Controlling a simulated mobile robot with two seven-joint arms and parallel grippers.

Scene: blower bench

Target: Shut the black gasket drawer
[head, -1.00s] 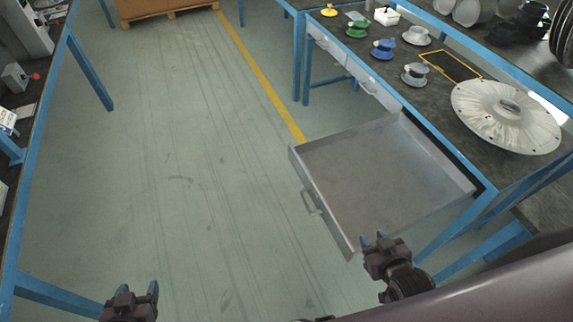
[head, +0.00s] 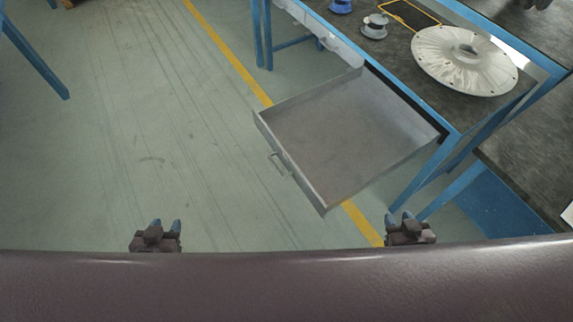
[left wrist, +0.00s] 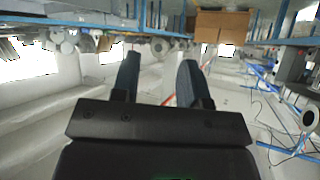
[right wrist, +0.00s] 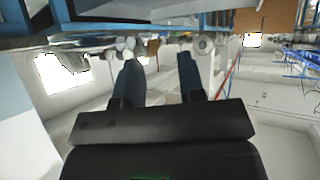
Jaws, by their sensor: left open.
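A drawer (head: 345,140) stands pulled out from under the workbench at the upper right. It is open and looks empty, and its visible surfaces are grey metal rather than black. Its handle (head: 280,164) is on the front panel, facing lower left. My left gripper (head: 166,225) is open and empty, left of and below the drawer in the head view, apart from it. My right gripper (head: 400,218) is below and right of the drawer's near corner. Its fingers (right wrist: 160,80) are apart with nothing between them.
The blue-framed workbench (head: 400,75) holds a large pale disc (head: 465,60), spools (head: 375,26) and a yellow-edged black mat (head: 411,14). A blue bench leg (head: 425,172) stands beside the drawer. The floor (head: 130,130) left of the drawer is clear.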

